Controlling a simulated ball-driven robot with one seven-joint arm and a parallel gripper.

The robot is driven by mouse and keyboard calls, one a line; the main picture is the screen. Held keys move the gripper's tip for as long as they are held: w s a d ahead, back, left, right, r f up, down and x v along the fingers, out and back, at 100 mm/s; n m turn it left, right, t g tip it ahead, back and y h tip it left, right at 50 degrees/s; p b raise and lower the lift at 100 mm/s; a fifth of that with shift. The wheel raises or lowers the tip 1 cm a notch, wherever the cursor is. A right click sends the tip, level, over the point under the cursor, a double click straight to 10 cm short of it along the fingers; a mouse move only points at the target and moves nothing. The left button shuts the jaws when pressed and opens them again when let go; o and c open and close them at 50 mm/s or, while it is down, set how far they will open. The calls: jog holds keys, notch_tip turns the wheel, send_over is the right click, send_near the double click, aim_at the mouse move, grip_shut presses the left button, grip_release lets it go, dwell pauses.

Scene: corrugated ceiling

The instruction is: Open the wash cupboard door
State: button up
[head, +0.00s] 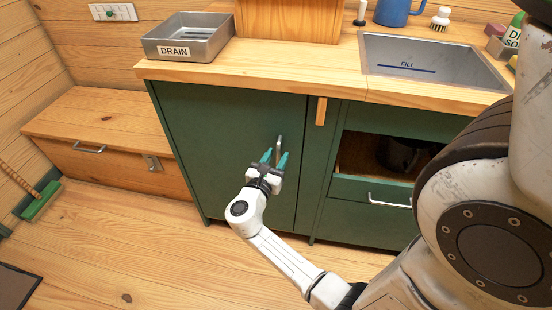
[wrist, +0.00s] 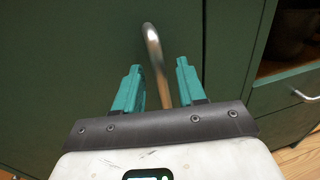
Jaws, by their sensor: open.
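The green wash cupboard door (head: 225,130) is shut, below the wooden counter. Its upright metal bar handle (head: 279,146) is near the door's right edge. My gripper (head: 274,158) is open at the handle, with its teal fingers pointing at the door. In the wrist view the handle (wrist: 154,55) stands between the two fingertips of my gripper (wrist: 158,78), nearer the left one in its upper part. I cannot tell whether either finger touches it. The lower part of the handle is hidden in the head view.
A wooden latch (head: 321,111) hangs on the frame right of the door. Right of it are an open shelf with a dark pot (head: 398,153) and a drawer with a bar handle (head: 390,201). A wooden bench (head: 105,125) stands left. Floor before the door is clear.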

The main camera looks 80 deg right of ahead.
grip_shut()
dwell(0.6)
